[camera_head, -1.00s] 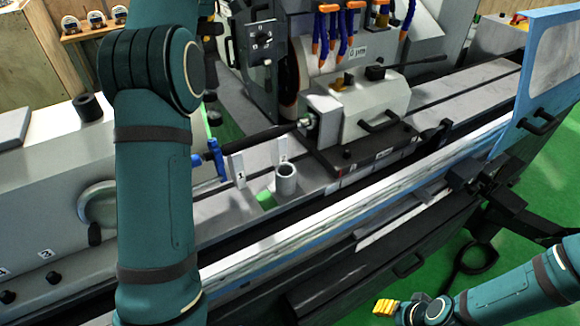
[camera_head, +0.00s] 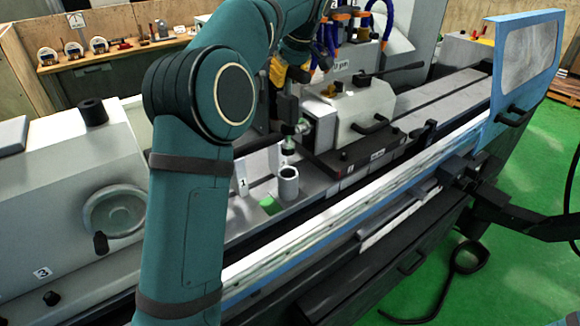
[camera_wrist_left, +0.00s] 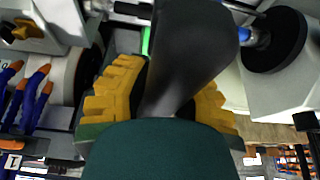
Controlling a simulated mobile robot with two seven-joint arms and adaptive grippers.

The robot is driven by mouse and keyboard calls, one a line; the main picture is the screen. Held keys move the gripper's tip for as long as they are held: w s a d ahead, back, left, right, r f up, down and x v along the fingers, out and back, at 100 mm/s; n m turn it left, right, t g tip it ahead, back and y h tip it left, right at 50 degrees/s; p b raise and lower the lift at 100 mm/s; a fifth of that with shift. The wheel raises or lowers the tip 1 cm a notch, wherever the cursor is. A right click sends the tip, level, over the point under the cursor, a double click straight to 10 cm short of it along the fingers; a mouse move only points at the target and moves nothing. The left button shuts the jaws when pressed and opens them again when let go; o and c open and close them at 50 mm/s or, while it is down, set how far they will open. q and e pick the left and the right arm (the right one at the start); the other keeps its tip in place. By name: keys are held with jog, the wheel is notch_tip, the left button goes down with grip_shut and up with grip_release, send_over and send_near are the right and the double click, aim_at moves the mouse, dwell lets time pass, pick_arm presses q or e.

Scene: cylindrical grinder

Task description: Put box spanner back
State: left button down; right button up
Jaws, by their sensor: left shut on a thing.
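My left gripper (camera_head: 287,72) has its yellow fingers shut on a dark tool, which I take to be the box spanner (camera_head: 285,108). The tool points down, with a paler lower end. In the left wrist view the dark, rounded tool (camera_wrist_left: 190,50) fills the space between the yellow fingers (camera_wrist_left: 162,98). A grey open-topped cup (camera_head: 288,187) stands on the machine bed below the tool, with a clear gap between them. A green patch (camera_head: 270,205) lies beside the cup.
A white plate marked 1 (camera_head: 242,187) stands left of the cup. The grinder's headstock (camera_head: 365,110) is close on the right. A handwheel (camera_head: 115,215) is on the left. A wooden shelf (camera_head: 120,55) with gauges is at the back left.

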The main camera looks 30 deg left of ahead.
aim_at(286, 135)
pick_arm(q)
notch_tip(286, 135, down, 11)
jog(key=shift+f+b, duration=0.1)
jog(key=shift+b, duration=0.9)
jog(key=shift+f+b, duration=0.3)
jog(key=shift+f, duration=2.25)
jog(key=c, duration=0.9)
grip_release()
jog(key=shift+f, duration=0.15)
jog(key=shift+o, duration=0.2)
